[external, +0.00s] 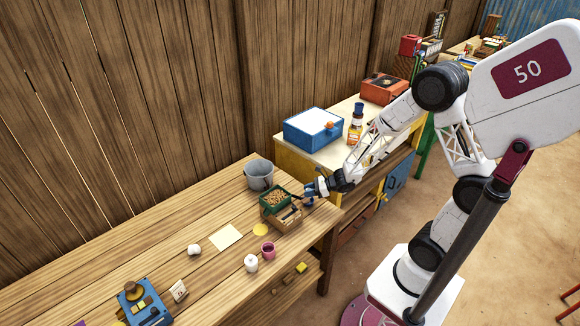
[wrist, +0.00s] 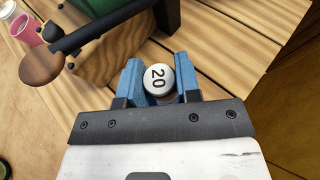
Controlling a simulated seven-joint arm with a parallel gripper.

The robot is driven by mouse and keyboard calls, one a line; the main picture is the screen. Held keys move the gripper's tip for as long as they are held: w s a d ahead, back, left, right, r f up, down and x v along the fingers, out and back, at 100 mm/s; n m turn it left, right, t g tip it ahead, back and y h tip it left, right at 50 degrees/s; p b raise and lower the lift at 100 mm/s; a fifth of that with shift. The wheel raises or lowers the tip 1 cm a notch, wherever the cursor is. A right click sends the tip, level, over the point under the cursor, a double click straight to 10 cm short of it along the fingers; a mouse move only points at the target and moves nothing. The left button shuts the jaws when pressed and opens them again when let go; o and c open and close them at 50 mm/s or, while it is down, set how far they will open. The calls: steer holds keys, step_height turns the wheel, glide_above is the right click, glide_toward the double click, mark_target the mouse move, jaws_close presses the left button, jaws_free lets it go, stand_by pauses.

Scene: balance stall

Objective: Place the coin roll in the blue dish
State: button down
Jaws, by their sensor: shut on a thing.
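My gripper (external: 309,194) is at the right end of the wooden table, just right of a green tray of grain. Its blue fingers are shut on a round white-faced piece marked 20 (wrist: 158,77), which looks like the end of the coin roll. In the wrist view my gripper (wrist: 159,80) holds this piece between its fingertips, above bare table planks. I cannot clearly make out a blue dish. A blue device (external: 154,316) with a brown round top stands at the table's near left, far from my gripper.
The green tray (external: 265,201) sits on a wooden box beside my gripper, with a dark-handled wooden scoop (wrist: 40,66) close by. A grey bucket (external: 259,182) stands behind. A pink cup (external: 268,251) and white jar (external: 251,264) stand in front. The table's left-back area is clear.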

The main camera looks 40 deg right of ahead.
steer(key=shift+f, duration=0.1)
steer(key=shift+f, duration=1.65)
steer(key=shift+f, duration=0.15)
steer(key=c, duration=0.8)
jaws_free()
steer(key=shift+v, duration=6.05)
